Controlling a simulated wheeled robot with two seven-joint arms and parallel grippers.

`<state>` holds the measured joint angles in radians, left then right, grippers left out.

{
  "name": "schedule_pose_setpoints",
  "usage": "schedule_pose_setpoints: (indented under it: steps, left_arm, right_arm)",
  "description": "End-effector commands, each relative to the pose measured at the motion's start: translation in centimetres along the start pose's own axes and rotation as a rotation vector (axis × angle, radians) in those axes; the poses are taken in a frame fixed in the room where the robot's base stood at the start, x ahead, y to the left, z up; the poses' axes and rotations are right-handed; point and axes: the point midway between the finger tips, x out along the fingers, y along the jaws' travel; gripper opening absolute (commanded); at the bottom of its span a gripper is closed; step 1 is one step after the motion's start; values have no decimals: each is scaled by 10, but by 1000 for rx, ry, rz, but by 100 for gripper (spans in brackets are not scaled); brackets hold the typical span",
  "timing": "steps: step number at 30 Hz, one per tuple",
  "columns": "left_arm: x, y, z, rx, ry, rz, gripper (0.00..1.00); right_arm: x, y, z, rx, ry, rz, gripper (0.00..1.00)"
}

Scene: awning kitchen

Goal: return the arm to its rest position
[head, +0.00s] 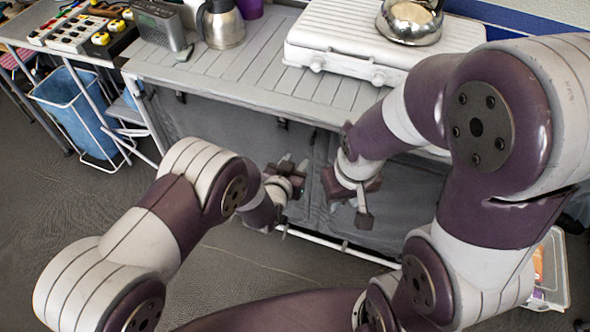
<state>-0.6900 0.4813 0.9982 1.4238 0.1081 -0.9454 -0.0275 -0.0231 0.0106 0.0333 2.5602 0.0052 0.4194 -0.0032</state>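Both of my arms are bent in front of the counter. My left gripper (290,168) is in front of the dark panels below the counter top. It is small and seen at a steep angle, so its finger gap is unclear. My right gripper (350,212) hangs lower and to the right, in front of the same panels. Its two fingers look spread apart. I see nothing held in either gripper. The grippers are apart from each other, and neither is seen touching the counter.
The counter (260,75) carries a radio (160,26), a metal jug (222,26) and a white stove (345,42) with a kettle (410,20). A blue bin (75,110) stands at left. A clear box (548,275) sits at lower right. The floor (60,215) at left is free.

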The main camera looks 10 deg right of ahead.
Motion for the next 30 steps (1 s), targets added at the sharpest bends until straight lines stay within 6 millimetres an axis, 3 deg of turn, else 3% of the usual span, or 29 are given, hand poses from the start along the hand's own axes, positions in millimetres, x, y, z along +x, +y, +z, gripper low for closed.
schedule_pose_setpoints:
  steps: [15, 17, 20, 21, 23, 26, 30]
  left_arm:
    - [0, 0, 1, -1, -5, 0, 37]
    - [0, 0, 9, -1, -43, 2, 37]
    - [-11, 1, 48, 3, -211, 9, 37]
    - [-24, 1, 69, 7, -328, 15, 37]
    - [-60, -8, 82, 0, -542, 6, 37]
    - [-140, -47, 64, -66, -839, -52, 37]
    - [-256, -92, 18, -206, -1094, -142, 37]
  right_arm:
    - [0, 0, 0, 0, 0, 0, 37]
    - [0, 0, 0, 0, 0, 0, 37]
    - [0, 0, 0, 0, 0, 0, 37]
    - [0, 0, 0, 0, 0, 0, 37]
    - [-7, 0, -1, 0, 0, 0, 37]
    - [-27, 0, -3, 0, 0, 0, 37]
    - [-54, 0, -7, 0, 0, 0, 37]
